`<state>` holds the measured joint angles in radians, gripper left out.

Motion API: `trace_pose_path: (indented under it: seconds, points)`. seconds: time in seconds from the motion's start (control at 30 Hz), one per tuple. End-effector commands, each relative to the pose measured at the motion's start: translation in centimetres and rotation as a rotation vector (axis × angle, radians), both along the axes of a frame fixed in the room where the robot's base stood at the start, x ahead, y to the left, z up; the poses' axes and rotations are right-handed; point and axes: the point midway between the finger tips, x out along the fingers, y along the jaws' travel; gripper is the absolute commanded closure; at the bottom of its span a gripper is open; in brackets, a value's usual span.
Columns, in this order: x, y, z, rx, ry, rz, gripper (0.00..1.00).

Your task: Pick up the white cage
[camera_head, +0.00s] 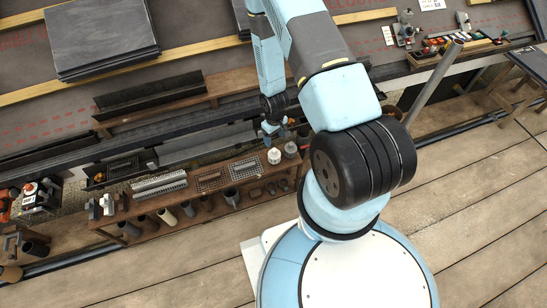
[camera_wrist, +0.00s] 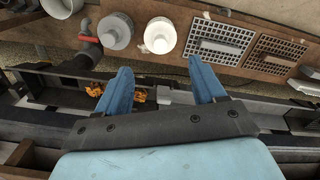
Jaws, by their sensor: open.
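The white cage seems to be the small round white piece (camera_head: 274,156) standing on the wooden bench in the head view. It also shows near the top middle of the wrist view (camera_wrist: 160,37); its cage form is hard to make out. My gripper (camera_head: 271,130) is just behind the white piece in the head view. In the wrist view my gripper (camera_wrist: 160,77) has its two blue fingers spread wide, with nothing between them. The white piece lies beyond the fingertips, roughly in line with the gap and apart from them.
A grey round piece (camera_wrist: 115,31) stands close beside the white one. Flat grid grates (camera_wrist: 219,43) lie on its other side. A dark gutter channel (camera_wrist: 60,90) with orange bits runs below the fingers. Dark slates (camera_head: 100,38) lie on the roof.

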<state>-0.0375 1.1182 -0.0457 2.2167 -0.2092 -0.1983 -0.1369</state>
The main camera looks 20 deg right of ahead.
Motion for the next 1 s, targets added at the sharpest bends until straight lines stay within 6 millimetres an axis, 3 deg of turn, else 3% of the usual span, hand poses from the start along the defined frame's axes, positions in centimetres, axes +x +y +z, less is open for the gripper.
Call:
trace_pose_path:
  seconds: [0.5,1.0]
  points:
    - [-0.2,0.0,-6.7,0.0,0.003,0.001,0.31]
    - [-0.1,0.1,-10.4,0.0,0.003,0.001,0.31]
